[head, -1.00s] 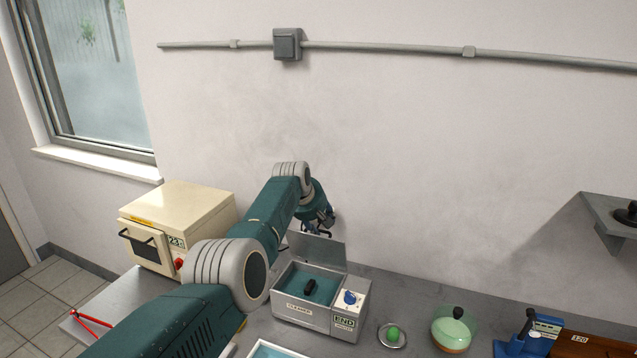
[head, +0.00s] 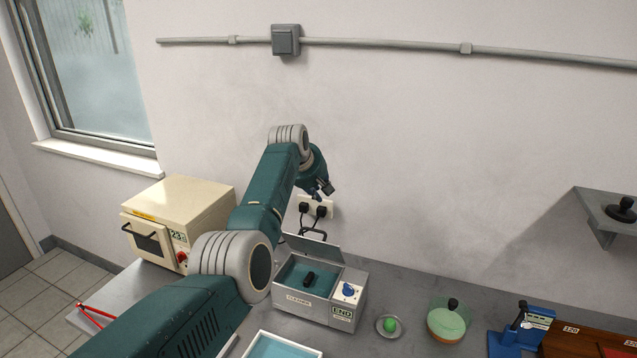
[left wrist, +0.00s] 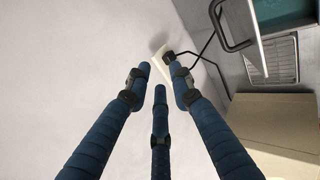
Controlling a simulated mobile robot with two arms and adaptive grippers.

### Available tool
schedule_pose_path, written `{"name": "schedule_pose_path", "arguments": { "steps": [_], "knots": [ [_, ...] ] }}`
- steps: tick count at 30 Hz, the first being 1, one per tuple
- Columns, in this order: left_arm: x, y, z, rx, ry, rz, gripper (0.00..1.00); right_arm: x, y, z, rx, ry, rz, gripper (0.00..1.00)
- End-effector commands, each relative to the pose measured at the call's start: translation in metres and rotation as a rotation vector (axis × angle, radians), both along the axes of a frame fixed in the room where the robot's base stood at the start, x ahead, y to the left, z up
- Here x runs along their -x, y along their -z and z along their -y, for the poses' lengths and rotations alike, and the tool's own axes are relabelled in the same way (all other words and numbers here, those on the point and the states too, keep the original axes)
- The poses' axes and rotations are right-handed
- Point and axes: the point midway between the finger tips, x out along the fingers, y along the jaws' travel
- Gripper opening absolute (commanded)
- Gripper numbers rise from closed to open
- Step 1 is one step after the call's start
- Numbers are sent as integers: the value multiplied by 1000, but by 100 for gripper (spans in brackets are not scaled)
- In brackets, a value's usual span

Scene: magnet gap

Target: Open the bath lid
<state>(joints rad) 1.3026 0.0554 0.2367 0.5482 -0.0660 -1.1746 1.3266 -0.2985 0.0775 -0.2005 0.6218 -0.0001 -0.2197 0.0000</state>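The bath is a grey box labelled cleaner (head: 299,302), with teal inside and a small black object (head: 309,279) in it. Its grey lid (head: 316,248) stands raised along the back edge, with a black bar handle (head: 313,234) at its top. The handle also shows in the left wrist view (left wrist: 238,47), at upper right. My left gripper (head: 326,190) is above and behind the lid, near the wall, apart from the handle. In the left wrist view its three fingers (left wrist: 158,74) are spread with nothing between them. My right gripper is out of view.
A wall socket with black plugs (head: 312,208) is just below my left gripper. A cream oven (head: 175,222) stands left of the bath.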

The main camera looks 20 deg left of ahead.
Motion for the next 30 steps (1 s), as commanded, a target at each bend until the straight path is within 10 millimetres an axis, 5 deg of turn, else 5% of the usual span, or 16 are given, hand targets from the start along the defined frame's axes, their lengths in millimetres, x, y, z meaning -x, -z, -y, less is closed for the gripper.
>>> {"name": "schedule_pose_path", "arguments": {
  "steps": [10, 16, 30],
  "knots": [
    [3, -23, -2, -3, -3, 2, 22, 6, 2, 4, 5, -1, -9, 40],
    [3, -25, -2, -3, -3, 1, 22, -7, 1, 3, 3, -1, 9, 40],
    [8, -30, -2, -4, -2, 1, 22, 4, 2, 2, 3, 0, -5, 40]
  ]
}}
